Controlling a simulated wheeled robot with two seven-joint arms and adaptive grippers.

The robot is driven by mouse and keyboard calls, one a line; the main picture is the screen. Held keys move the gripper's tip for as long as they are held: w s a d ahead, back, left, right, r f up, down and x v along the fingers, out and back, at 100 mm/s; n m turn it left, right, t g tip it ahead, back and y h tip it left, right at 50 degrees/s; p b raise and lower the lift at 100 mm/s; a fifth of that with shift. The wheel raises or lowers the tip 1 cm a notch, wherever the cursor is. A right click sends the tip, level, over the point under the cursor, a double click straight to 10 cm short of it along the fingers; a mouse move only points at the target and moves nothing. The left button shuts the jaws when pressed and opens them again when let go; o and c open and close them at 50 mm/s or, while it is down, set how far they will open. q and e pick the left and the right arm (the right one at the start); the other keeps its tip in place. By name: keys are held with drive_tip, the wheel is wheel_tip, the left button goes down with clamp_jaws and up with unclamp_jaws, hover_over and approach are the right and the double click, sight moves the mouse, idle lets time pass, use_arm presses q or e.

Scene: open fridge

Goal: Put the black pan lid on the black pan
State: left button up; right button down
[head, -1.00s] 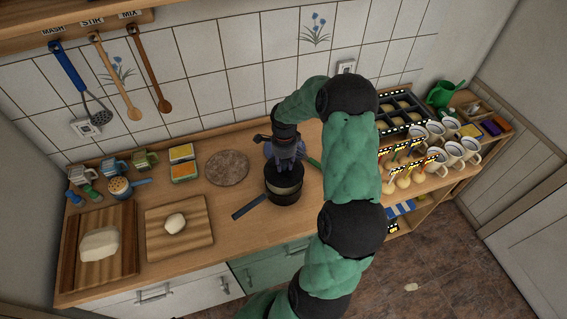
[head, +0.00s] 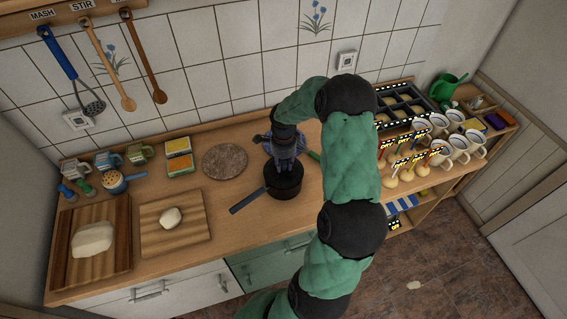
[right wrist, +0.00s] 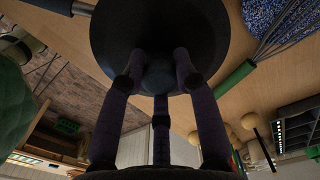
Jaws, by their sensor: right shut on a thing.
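The black pan (head: 285,195) stands on the wooden counter, its long handle pointing to the lower left. The black pan lid (right wrist: 205,40) is a broad dark disc in the right wrist view. My right gripper (head: 285,166) is over the pan, pointing down, with its fingers shut around the lid's knob; the fingers also show in the right wrist view (right wrist: 158,75). In the head view the lid covers the pan's opening. I cannot tell whether it rests fully on the rim. My left gripper is not in view.
A round stone-like board (head: 225,161) lies left of the pan. A whisk with a green handle (right wrist: 235,85) lies close to the pan. Cutting boards with dough (head: 170,217) are at the left. Mugs (head: 440,122) and a dark compartment tray (head: 403,97) are at the right.

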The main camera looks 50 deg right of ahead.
sight(284, 163)
drive_tip(key=shift+f+b, duration=0.55)
drive_tip(key=shift+f, duration=0.05)
idle(0.6)
drive_tip(key=c, duration=0.9)
unclamp_jaws()
drive_tip(key=shift+o, duration=0.2)
wheel_tip(284, 163, up, 12)
